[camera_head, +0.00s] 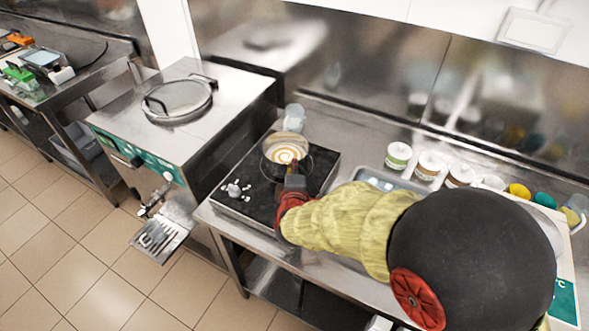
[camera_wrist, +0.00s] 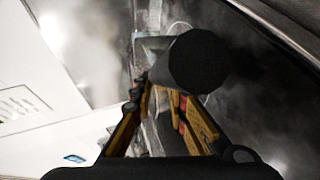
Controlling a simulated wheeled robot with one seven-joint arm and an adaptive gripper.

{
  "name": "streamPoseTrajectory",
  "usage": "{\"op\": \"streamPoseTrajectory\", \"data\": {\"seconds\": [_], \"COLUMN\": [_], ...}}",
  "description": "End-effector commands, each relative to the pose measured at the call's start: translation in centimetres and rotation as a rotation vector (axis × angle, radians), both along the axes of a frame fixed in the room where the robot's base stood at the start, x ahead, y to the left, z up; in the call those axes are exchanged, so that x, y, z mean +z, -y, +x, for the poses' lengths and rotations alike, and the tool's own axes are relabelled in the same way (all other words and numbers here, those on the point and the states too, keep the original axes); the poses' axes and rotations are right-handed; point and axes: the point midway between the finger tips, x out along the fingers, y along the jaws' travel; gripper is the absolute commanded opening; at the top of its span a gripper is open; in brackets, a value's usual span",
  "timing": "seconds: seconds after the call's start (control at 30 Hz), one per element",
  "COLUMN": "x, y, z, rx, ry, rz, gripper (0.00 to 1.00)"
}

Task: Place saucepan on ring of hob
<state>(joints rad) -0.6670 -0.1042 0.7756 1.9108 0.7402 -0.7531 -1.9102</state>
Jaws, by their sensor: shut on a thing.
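The saucepan (camera_head: 285,153) shows in the head view as a round pan with a cream and brown spiral inside. It is over the back part of the black hob (camera_head: 258,203); I cannot tell whether it touches the surface or is just above it. The hob ring under it is hidden. My gripper (camera_head: 295,176) is at the pan's near right side, shut on its handle. In the wrist view a dark round handle end (camera_wrist: 200,62) stands at my gripper's fingers (camera_wrist: 168,98). The pan body is not clear there.
A small grey object (camera_head: 234,189) is on the hob's front left. A clear container (camera_head: 294,117) stands behind the pan. A steel machine with a round lid (camera_head: 178,98) is to the left. Several tubs (camera_head: 429,165) line the back right, near a tray (camera_head: 390,181).

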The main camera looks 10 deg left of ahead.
Motion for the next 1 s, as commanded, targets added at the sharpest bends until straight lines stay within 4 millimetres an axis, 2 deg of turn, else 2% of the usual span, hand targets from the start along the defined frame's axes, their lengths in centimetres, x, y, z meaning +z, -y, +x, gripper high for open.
{"op": "streamPoseTrajectory", "data": {"seconds": [0.03, 0.07, 0.4, 0.77, 0.87, 1.0], "x": [0.0, -0.3, -0.2, 0.3, 0.8, 1.9], "y": [0.0, 0.0, 0.0, 0.0, 0.1, 0.5], "z": [0.1, 0.0, 0.0, -0.2, -1.4, -3.9], "rx": [-0.001, 0.0, 0.0, 0.001, 0.003, 0.004], "ry": [0.004, -0.001, -0.001, -0.001, -0.001, -0.001], "rz": [0.001, -0.001, -0.001, -0.001, -0.001, -0.001], "gripper": [0.0, 0.16, 0.34, 0.34, 0.34, 0.34]}}
